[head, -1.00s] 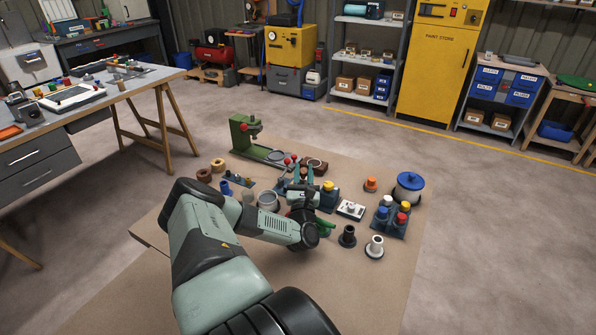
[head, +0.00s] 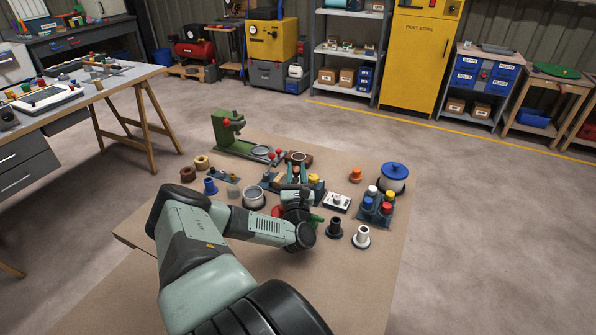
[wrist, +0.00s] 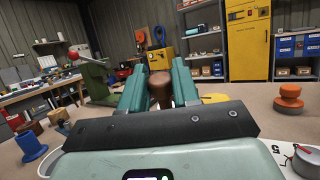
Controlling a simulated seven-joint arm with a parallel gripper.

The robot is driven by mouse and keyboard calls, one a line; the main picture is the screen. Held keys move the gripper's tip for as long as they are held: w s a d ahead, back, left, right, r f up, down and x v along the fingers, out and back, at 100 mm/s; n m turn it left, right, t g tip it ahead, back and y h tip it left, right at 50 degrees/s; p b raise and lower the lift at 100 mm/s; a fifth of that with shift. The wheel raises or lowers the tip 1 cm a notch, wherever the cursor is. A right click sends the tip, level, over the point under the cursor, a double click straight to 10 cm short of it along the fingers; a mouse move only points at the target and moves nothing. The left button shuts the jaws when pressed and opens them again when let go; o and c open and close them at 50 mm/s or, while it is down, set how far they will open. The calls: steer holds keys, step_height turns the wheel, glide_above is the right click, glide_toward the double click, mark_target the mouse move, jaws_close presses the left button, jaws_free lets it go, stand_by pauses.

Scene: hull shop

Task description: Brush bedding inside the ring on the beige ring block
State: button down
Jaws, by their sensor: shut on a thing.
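My gripper (head: 297,172) reaches forward among the parts on the mat, its green fingers on either side of a brown wooden piece. In the wrist view that piece (wrist: 160,89) sits between the fingers (wrist: 160,80); it looks like a handle, and its lower end is hidden. The beige ring block (head: 202,161) lies left of my gripper in the head view, apart from it. It also seems to show in the wrist view (wrist: 59,116) at the left. A darker brown ring (head: 188,174) is beside it.
A green press (head: 226,135) stands behind. A blue part (head: 209,187) and a metal pot (head: 253,198) are left of my gripper. A white-topped block (head: 337,203), bottle rack (head: 375,207), orange knob (head: 356,175) and blue-lidded pot (head: 393,177) are right. The mat's right edge is clear.

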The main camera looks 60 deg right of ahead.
steer(key=w, duration=0.6)
steer(key=shift+w, duration=0.35)
stand_by(0.3)
steer(key=shift+r, duration=2.95)
steer(key=shift+r, duration=1.5)
